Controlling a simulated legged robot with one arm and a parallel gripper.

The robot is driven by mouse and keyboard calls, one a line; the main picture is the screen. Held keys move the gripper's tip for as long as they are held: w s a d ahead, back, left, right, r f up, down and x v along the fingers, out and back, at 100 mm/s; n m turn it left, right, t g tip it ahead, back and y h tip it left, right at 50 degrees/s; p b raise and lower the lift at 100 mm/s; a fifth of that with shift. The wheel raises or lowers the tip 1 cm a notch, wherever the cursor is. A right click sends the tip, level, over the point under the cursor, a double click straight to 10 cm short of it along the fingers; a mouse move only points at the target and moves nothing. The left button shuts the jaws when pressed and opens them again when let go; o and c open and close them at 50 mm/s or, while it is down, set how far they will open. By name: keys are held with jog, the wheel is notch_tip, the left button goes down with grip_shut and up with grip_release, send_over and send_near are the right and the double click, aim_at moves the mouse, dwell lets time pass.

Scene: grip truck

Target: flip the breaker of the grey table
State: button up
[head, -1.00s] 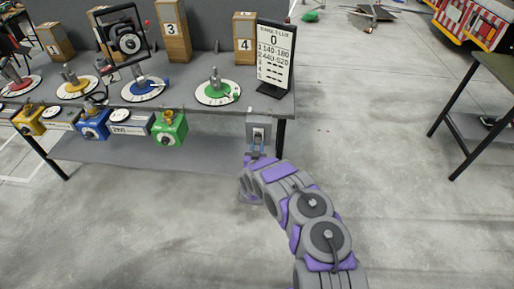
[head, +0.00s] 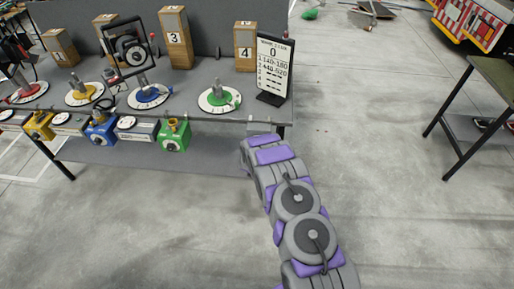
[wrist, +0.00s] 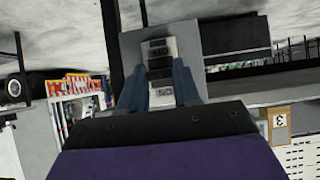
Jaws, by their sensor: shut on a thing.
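The grey table (head: 190,105) stands at the left in the head view. Its breaker is a grey box on the front edge near the right corner. In the head view only the box's top rim (head: 261,127) shows above my arm. In the wrist view the breaker (wrist: 134,47) is upside down, with a pale switch panel and an ON label. My gripper (wrist: 160,64) has its two blue fingers either side of the dark breaker lever (wrist: 158,73), shut on it. The gripper is hidden in the head view, and the lever's exact position is hard to tell.
A sign board (head: 275,68) stands on the table above the breaker. Coloured dials, including a green one (head: 219,99), and numbered wooden blocks (head: 175,38) are on the table. Another table (head: 490,80) stands at the right. The floor between is clear.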

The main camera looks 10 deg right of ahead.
jog(key=shift+w+r+g+p, duration=0.3)
jog(key=shift+r+g+p, duration=0.25)
jog(key=shift+p, duration=0.6)
jog(key=o, duration=1.1)
jog(key=shift+f, duration=0.15)
jog(key=shift+c, duration=0.2)
jog(key=shift+s, duration=0.15)
jog(key=p+v, duration=0.1)
jog(key=v, duration=1.6)
jog(key=shift+d, duration=0.1)
jog(key=shift+r, duration=0.2)
